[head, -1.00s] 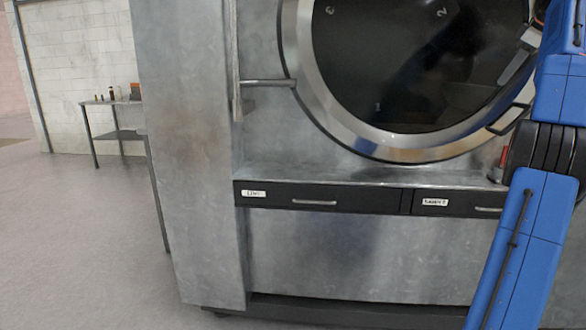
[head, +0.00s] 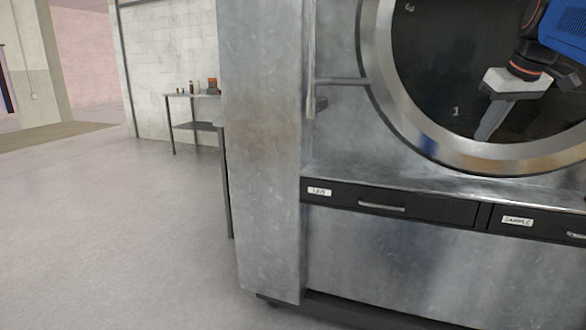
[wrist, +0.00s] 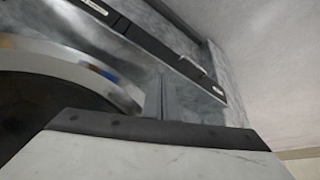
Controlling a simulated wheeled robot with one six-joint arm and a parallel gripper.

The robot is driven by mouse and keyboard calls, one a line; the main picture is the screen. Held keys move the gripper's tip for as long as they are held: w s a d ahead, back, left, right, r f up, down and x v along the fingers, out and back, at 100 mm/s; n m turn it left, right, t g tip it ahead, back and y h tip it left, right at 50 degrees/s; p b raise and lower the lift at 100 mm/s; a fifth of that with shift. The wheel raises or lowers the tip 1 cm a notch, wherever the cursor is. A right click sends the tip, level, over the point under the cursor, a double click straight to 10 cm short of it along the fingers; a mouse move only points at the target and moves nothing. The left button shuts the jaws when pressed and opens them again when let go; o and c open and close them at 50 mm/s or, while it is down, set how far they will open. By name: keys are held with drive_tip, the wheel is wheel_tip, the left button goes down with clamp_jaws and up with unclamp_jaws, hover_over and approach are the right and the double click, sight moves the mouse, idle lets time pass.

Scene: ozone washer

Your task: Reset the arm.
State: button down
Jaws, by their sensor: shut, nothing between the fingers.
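My gripper (head: 490,128) is at the upper right of the head view, in front of the washer's dark round door (head: 445,85). Its grey fingers are together, point down and to the left, and hold nothing. In the wrist view the fingers (wrist: 158,97) also show as a thin grey shape above the pale gripper body. The blue arm comes in from the upper right. Most of the arm is outside the head view.
The metal washer cabinet (head: 262,150) fills the right side. Below the door are two black drawers, the left one (head: 400,204) and one labelled "SAMPLE" (head: 518,221). A side table (head: 186,126) with small bottles stands behind at left. The left floor is clear.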

drive_tip(key=s+a+f, duration=1.1)
drive_tip(key=a+f, duration=0.1)
drive_tip(key=f, duration=0.2)
drive_tip(key=s+a+f, duration=0.3)
drive_tip(key=s+f, duration=0.4)
drive_tip(key=f, duration=0.3)
drive_tip(key=s+a+f+m, duration=0.1)
drive_tip(key=s+a+f, duration=0.2)
drive_tip(key=s+f, duration=0.4)
wheel_tip(320, 180, down, 3)
drive_tip(key=shift+a+r+g, duration=0.1)
drive_tip(key=shift+a+g, duration=0.2)
drive_tip(key=shift+a, duration=0.05)
